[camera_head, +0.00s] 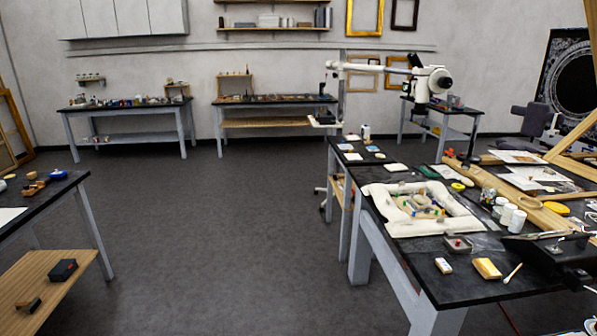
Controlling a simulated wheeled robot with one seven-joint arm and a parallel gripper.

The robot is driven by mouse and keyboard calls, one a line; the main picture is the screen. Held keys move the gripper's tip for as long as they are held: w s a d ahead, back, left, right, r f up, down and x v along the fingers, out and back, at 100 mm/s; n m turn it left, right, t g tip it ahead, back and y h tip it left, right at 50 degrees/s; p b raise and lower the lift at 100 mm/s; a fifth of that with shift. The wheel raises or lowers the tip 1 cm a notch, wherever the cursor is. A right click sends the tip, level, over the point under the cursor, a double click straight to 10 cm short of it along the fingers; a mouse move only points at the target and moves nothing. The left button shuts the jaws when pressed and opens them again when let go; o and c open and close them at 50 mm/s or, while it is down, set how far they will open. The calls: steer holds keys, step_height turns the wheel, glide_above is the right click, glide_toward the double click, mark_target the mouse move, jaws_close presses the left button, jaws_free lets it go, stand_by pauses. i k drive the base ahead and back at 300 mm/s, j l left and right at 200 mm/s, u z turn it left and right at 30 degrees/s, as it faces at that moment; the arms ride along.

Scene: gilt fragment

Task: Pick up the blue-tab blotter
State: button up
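I cannot make out my gripper in this view, and nothing is seen touching the squares.
The dark workbench (425,247) also holds a white padded frame (411,227), white jars (516,221) and a small white bottle (365,132). A white jointed boom (375,67) hangs above its back. Another table (45,205) stands at left. Open grey floor (230,230) lies between.

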mark_target(341, 147)
steer(key=i, duration=1.7)
steer(key=i+j+u, duration=0.15)
steer(key=i, duration=1.55)
steer(key=i+l, duration=0.15)
steer(key=i, duration=1.55)
steer(key=i+u, duration=0.25)
steer(key=i, duration=0.15)
steer(key=i+l+u, duration=0.35)
steer(key=i+u, duration=0.15)
steer(key=i, duration=0.25)
